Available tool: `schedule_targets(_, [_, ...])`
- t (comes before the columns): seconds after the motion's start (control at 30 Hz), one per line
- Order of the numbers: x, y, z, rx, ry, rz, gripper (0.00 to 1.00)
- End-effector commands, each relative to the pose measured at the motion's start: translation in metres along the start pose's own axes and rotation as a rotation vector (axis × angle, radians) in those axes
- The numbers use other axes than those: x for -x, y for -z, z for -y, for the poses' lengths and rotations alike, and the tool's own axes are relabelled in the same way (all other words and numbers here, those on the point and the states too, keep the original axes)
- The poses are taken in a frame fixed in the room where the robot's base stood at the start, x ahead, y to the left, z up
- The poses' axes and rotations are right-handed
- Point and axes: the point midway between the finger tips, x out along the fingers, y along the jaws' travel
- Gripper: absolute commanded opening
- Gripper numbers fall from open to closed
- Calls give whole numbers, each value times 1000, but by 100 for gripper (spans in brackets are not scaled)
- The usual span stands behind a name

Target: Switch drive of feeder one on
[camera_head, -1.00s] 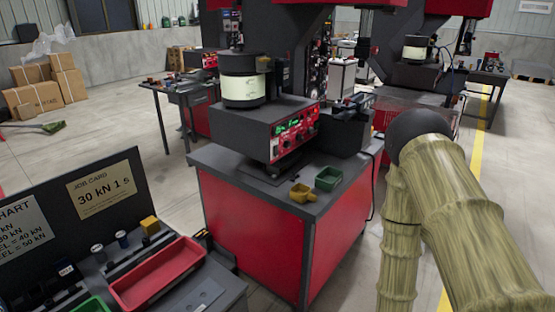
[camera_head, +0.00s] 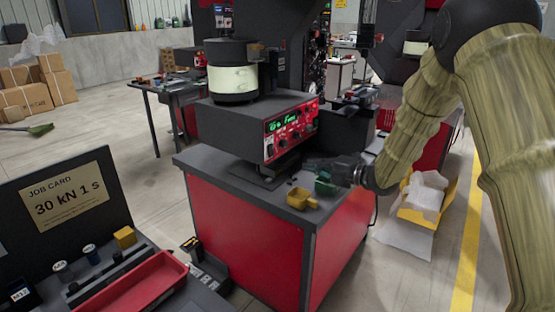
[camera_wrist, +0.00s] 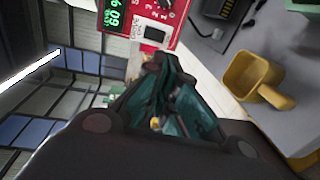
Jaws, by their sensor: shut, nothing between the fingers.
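The feeder (camera_head: 215,126) is a dark box with a bowl (camera_head: 234,70) on top, standing on a red cabinet. Its red front panel (camera_head: 272,145) has a lit green display (camera_head: 284,121) and several knobs. In the wrist view the panel (camera_wrist: 178,14) is at the top, with a black rocker-like part (camera_wrist: 154,36) low on it. My gripper (camera_head: 312,165) is in front of the panel's lower right, with its fingers pointing left. In the wrist view my gripper (camera_wrist: 165,62) is shut and empty, its tips just below the black part. I cannot tell whether they touch it, or the rocker's position.
The yellow cup also shows in the wrist view (camera_wrist: 250,78). A bench with a job card (camera_head: 68,201) and red tray (camera_head: 135,288) is at front left.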

Motion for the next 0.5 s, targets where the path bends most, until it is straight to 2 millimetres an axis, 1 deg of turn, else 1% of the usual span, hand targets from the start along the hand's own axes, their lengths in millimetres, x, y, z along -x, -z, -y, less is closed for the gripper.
schedule_targets(0.33, [-8,3,0,-4,1,-4,0])
schedule_targets(0.5, [-26,2,0,-4,1,-3,0])
